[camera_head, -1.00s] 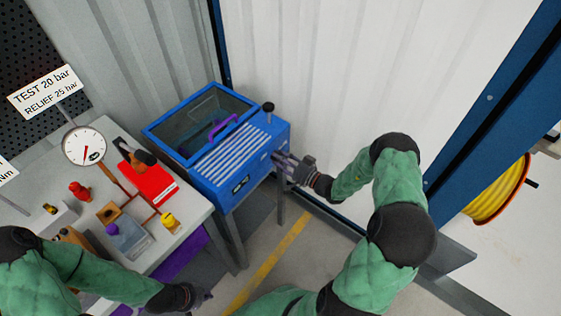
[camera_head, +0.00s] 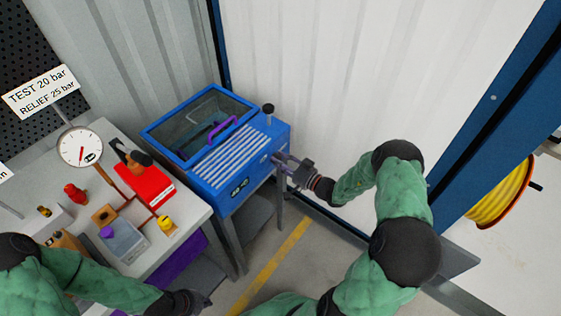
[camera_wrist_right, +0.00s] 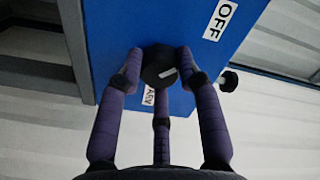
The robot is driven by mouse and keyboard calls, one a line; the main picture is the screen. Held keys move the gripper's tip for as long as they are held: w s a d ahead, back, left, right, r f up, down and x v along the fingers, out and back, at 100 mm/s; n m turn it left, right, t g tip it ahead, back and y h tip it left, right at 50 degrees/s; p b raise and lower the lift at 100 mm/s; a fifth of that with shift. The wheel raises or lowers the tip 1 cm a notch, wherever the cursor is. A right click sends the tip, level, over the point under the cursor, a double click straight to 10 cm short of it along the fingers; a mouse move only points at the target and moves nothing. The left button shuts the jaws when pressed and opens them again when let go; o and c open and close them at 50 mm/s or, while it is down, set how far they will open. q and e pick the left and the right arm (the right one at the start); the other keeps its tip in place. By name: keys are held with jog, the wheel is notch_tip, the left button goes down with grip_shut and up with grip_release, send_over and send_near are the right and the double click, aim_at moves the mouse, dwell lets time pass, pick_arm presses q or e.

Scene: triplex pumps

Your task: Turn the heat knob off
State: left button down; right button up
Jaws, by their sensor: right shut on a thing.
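The blue machine (camera_head: 222,184) with a clear lid and purple handle stands by the white wall. In the right wrist view, a black round knob (camera_wrist_right: 158,66) with a light mark sits on its blue side panel, between an "OFF" label (camera_wrist_right: 220,18) and a partly hidden label (camera_wrist_right: 148,96). My right gripper (camera_wrist_right: 160,75) has its purple fingers closed around this knob. In the head view my right gripper (camera_head: 285,165) is at the machine's right side, where the knob is hidden. My left gripper (camera_head: 203,300) is low, in front of the bench; its finger opening is unclear.
A workbench (camera_head: 185,215) with a gauge (camera_head: 80,147), red box (camera_head: 146,186) and small parts stands left. A yellow hose reel (camera_head: 500,192) is at right.

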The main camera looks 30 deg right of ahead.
jog(key=o, duration=1.1)
jog(key=shift+w+d+r, duration=0.1)
jog(key=shift+d+r, duration=0.05)
jog(key=shift+d, duration=0.05)
jog(key=shift+o, duration=0.2)
jog(key=shift+a, duration=0.1)
jog(key=v, duration=1.2)
